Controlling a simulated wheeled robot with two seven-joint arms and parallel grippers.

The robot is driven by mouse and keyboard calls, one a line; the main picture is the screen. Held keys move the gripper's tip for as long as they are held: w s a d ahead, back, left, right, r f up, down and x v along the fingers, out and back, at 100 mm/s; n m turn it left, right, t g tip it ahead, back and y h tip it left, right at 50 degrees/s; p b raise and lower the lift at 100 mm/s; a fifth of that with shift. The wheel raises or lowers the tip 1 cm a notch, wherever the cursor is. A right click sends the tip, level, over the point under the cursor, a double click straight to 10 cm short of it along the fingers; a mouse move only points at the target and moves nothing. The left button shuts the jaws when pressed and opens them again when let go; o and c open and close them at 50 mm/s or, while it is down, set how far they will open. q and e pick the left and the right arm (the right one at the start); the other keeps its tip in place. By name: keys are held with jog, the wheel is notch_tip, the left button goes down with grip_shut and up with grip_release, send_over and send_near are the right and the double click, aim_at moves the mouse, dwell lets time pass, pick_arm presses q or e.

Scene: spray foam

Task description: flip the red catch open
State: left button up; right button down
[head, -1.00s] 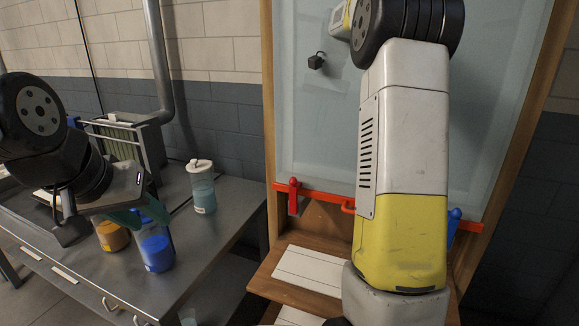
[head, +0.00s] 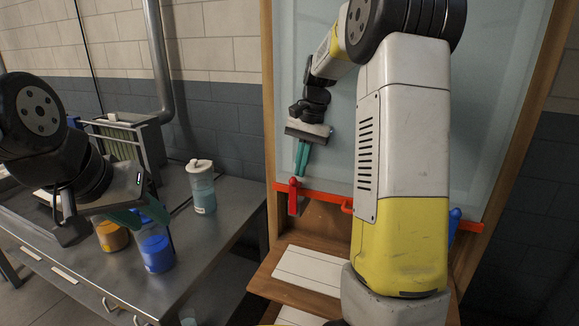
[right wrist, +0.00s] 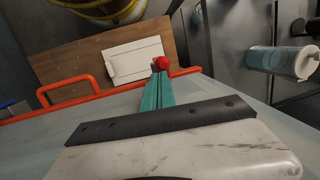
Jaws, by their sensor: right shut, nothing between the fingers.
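The red catch (head: 294,194) stands upright at the left end of the red bar (head: 325,199) along the bottom of the glass panel. My right gripper (head: 300,174) is shut and empty, with its green fingers pointing down just above the catch. In the right wrist view the fingertips (right wrist: 157,76) are right by the round red knob of the catch (right wrist: 161,63); I cannot tell whether they touch. A blue catch (head: 453,220) is at the bar's right end. My left gripper (head: 150,217) hangs over the bench at the left, its fingers partly hidden.
A metal bench (head: 215,225) at the left carries a lidded bottle (head: 201,187), a blue jar (head: 157,250), an orange jar (head: 111,236) and a rack (head: 125,140). A wooden shelf with a white plate (head: 308,269) lies below the bar. A red handle (right wrist: 66,89) sticks out from the bar.

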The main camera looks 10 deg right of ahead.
jog(key=shift+s+a+t, duration=0.3)
jog(key=shift+s+t, duration=0.1)
